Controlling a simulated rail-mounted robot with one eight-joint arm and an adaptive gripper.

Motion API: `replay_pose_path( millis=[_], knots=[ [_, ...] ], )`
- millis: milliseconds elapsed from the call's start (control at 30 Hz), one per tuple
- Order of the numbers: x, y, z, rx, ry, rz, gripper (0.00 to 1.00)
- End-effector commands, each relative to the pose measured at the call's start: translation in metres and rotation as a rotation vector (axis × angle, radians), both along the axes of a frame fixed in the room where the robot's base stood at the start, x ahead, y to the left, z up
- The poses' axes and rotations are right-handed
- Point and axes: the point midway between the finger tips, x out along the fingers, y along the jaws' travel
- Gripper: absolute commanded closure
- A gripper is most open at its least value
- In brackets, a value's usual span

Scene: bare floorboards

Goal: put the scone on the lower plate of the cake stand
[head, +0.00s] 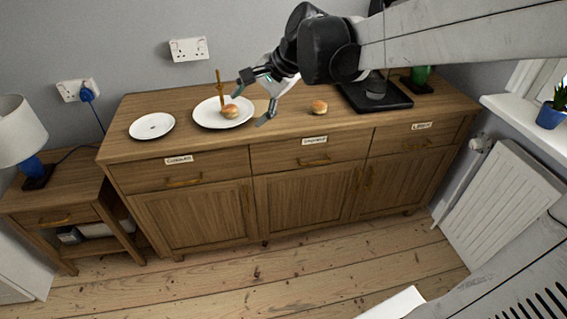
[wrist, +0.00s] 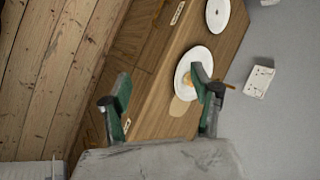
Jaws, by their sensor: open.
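The cake stand's lower plate (head: 205,117) is a large white plate on the sideboard, with a golden-brown post (head: 219,84) standing up from it. A round brown scone (head: 230,111) appears to rest on this plate, right of the post. A second similar scone (head: 319,106) sits on the bare wood to the right. My gripper (head: 250,107) is open above the sideboard, close to the plate's right side, with its fingers apart. In the wrist view, my gripper (wrist: 160,74) has one finger partly covering the plate (wrist: 184,66); the scone there is largely hidden.
A smaller white plate (head: 152,125) with a central mark lies to the left. A black tray (head: 398,101) with a dark object on it is at the right. A lamp (head: 20,130) stands on the side table. The front of the sideboard top is mostly clear.

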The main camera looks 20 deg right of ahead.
Motion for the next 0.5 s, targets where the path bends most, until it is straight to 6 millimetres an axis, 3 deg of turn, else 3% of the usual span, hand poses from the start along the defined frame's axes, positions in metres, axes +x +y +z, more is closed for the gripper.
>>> replay_pose_path(
  millis=[100, 500],
  knots=[
    [-0.039, 0.005, 0.001, -0.127, -0.052, 0.096, 0.4],
    [-0.153, 0.001, -0.017, -0.567, -0.208, 0.447, 0.4]
  ],
)
